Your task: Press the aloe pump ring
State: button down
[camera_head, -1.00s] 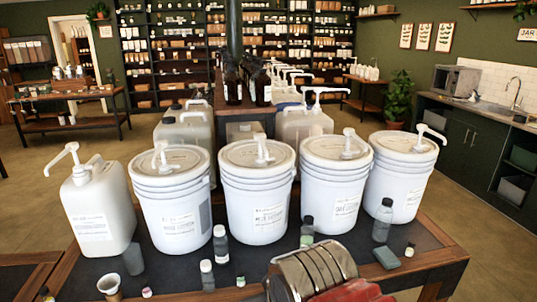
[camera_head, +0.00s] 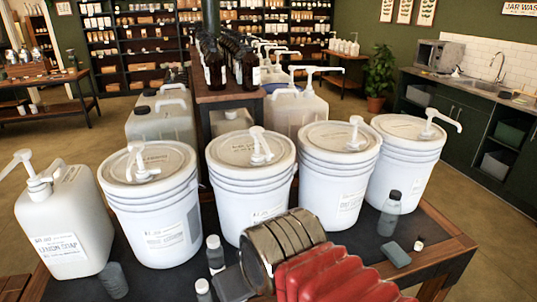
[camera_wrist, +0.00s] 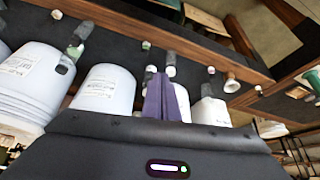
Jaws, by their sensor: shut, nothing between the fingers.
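Four white lidded buckets with white pump heads stand in a row in the head view: far left (camera_head: 150,205), second (camera_head: 250,180), third (camera_head: 335,175) and far right (camera_head: 402,165). Their labels are too small to read, so I cannot tell which is aloe. Their pumps (camera_head: 138,165), (camera_head: 260,147), (camera_head: 355,132) and (camera_head: 432,122) stand on the lids; no distinct ring is clear. In the wrist view my gripper (camera_wrist: 160,78) is shut and empty, its purple fingers together in front of white containers. The head view does not show its fingertips.
A white pump jug (camera_head: 62,225) stands left of the buckets. A capped grey bottle (camera_head: 390,214), a grey block (camera_head: 396,254) and small bottles (camera_head: 215,255) lie around the table front. Translucent jugs (camera_head: 160,120) and a bottle rack (camera_head: 228,97) stand behind the buckets.

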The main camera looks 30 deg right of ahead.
jog(key=shift+w, duration=0.15)
jog(key=w+d+r+m+t, duration=0.2)
jog(key=w+d+m, duration=0.2)
jog(key=w+m, duration=0.15)
jog(key=w+d+r+m+t, duration=0.1)
jog(key=w+d+r+m, duration=0.2)
jog(key=w+m, duration=0.25)
jog(key=w+d+r+m+t+h, duration=0.1)
jog(key=w+d+r+m, duration=0.2)
jog(key=d+m, duration=0.2)
jog(key=w+d+r+m+t+h, duration=0.2)
jog(key=w+d+r+m, duration=0.1)
jog(key=d, duration=0.6)
jog(key=shift+m, duration=0.9)
jog(key=shift+w+d+f, duration=0.1)
